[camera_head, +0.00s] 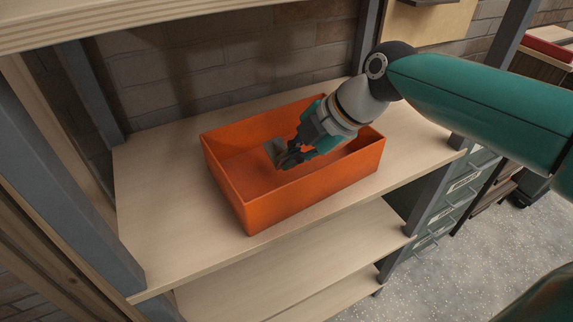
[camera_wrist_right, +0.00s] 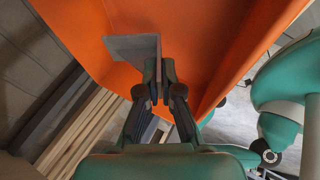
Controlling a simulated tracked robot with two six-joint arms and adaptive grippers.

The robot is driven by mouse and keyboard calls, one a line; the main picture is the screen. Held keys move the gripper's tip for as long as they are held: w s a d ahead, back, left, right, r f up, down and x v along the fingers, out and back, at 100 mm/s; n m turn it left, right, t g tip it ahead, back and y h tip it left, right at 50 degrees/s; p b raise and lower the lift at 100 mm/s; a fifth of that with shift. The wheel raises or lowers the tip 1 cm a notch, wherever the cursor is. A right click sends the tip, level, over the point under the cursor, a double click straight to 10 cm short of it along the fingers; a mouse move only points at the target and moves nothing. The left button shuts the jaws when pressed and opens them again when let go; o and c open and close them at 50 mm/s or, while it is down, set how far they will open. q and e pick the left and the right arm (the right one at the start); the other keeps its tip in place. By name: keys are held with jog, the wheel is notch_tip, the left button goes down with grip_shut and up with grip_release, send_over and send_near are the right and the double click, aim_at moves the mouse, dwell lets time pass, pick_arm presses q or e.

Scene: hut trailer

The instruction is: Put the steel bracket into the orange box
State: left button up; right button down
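The orange box (camera_head: 300,199) sits on the upper wooden shelf, open at the top. My right gripper (camera_head: 286,157) reaches down into the box from the right, with its fingers below the rim. It is shut on the steel bracket (camera_head: 274,151), a small grey angled plate. In the right wrist view the bracket (camera_wrist_right: 130,48) sticks out to the left of the fingertips (camera_wrist_right: 159,70), with one flange between them, against the orange wall. I cannot tell whether the bracket touches the box floor. My left gripper is not in view.
The shelf (camera_head: 155,210) is bare around the box. Grey uprights (camera_head: 95,90) stand at its corners, and a brick wall (camera_head: 220,75) is behind. A lower shelf (camera_head: 300,265) is below. Green drawers (camera_head: 462,190) stand to the right.

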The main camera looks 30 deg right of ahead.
jog(key=shift+w+f, duration=0.15)
jog(key=shift+f, duration=0.35)
jog(key=shift+w+f, duration=0.35)
jog(key=shift+f, duration=0.25)
jog(key=g+p, duration=0.2)
jog(key=p, duration=0.1)
jog(key=w+g+p, duration=0.1)
jog(key=g, duration=0.1)
jog(key=shift+r+m+p, duration=0.3)
jog(key=shift+r+m, duration=0.05)
jog(key=shift+m, duration=0.05)
jog(key=shift+g+p, duration=0.35)
jog(key=shift+g, duration=0.15)
jog(key=shift+f, duration=0.55)
jog(key=shift+s+f, duration=0.1)
jog(key=shift+f, duration=0.4)
